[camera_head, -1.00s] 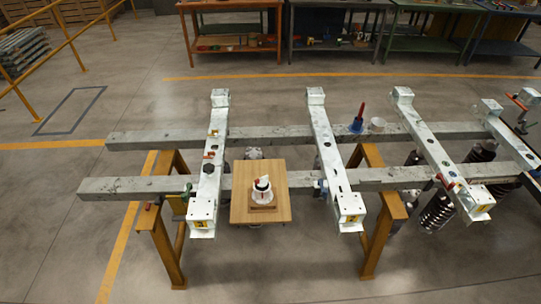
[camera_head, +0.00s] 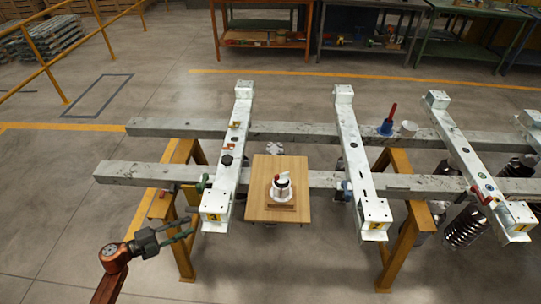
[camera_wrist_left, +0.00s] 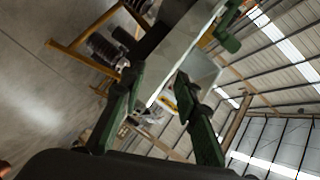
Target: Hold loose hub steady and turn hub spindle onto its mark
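The hub (camera_head: 281,187), a white piece with a dark band and a red mark on its front, stands on a small brown base on the wooden board (camera_head: 262,207). A white pointed part, which looks like the spindle, is on top of it; its exact angle is too small to tell. My left gripper (camera_head: 190,228) is at the lower left of the head view, left of the board and well apart from the hub. Its two green fingers are spread and empty, as the left wrist view (camera_wrist_left: 160,105) also shows. My right gripper is not in view.
White crossbeams (camera_head: 228,165) rest on long grey rails (camera_head: 115,172) on both sides of the board. Yellow trestles (camera_head: 405,240) hold the rails. A blue funnel-like item with a red handle (camera_head: 388,122) and a white cup (camera_head: 408,129) stand on the far rail.

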